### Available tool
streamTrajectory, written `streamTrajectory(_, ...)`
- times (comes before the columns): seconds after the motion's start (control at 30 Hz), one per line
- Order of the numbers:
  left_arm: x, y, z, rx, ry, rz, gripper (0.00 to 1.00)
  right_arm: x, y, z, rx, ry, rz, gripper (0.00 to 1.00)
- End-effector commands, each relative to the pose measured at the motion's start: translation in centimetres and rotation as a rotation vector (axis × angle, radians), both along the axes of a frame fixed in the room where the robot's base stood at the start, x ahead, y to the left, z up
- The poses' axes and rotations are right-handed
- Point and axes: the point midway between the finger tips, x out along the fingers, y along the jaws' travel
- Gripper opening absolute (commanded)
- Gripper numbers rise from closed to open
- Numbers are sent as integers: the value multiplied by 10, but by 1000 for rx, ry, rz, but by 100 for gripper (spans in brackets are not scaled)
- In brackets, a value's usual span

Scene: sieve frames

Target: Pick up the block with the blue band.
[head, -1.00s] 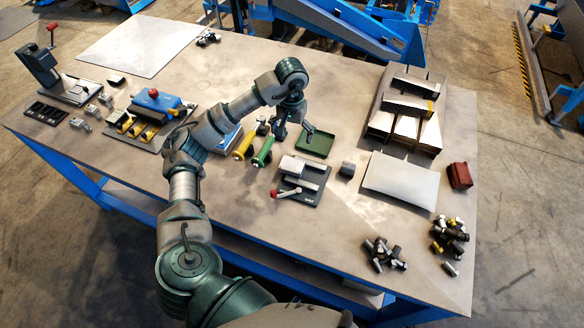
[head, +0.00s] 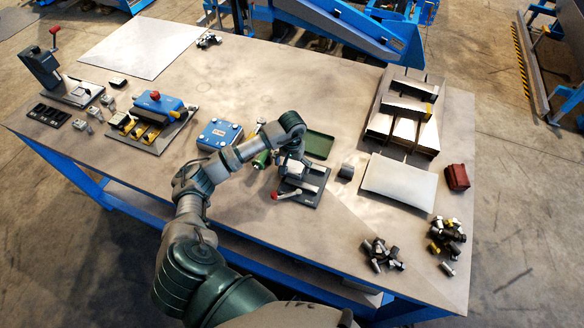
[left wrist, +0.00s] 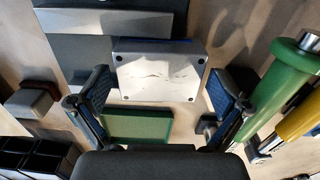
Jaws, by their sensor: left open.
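A silvery block (left wrist: 160,75) with dark corner spots and a strip of blue along its far edge shows in the left wrist view. It sits at the dark fixture (head: 312,196) that shows in the head view, where my arm mostly hides it. My left gripper (left wrist: 160,86) is open, with one blue-padded finger on each side of the block. I cannot tell whether the fingers touch it. In the head view the left gripper (head: 289,170) is over the fixture. My right gripper is not in view.
A green tray (head: 318,145) lies behind the fixture, and a small grey block (head: 346,171) stands to its right. Green-handled (left wrist: 265,95) and yellow-handled (left wrist: 300,120) tools lie close by. A red lever (head: 275,195) sticks out at the fixture's front left. A pale plate (head: 398,185) lies farther right.

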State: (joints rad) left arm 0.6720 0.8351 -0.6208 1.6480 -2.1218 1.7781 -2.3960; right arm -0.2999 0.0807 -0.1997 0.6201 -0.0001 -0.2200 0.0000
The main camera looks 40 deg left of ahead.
Motion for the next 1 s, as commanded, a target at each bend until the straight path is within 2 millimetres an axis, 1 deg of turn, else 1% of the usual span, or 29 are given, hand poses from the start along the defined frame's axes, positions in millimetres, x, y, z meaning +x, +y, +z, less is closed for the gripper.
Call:
streamTrajectory(0.1,0,0,-4,1,-1,1,100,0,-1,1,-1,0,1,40)
streamTrajectory(0.27,0,0,-4,1,-1,1,100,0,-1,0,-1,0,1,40)
streamTrajectory(0.3,0,0,-4,1,-1,1,90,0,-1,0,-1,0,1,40)
streamTrajectory(0.37,0,0,-4,1,-1,1,75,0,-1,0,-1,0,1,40)
streamTrajectory(0.4,0,0,-4,1,-1,1,65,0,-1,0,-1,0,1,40)
streamTrajectory(0.47,0,0,-4,1,-1,1,50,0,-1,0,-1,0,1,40)
streamTrajectory(0.5,0,1,-4,1,-1,1,40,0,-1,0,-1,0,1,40)
streamTrajectory(0.57,0,1,-4,1,-1,1,25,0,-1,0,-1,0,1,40)
streamTrajectory(0.87,1,1,-2,1,-3,1,24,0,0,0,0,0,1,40)
streamTrajectory(1.0,1,1,6,1,-6,1,24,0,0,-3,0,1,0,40)
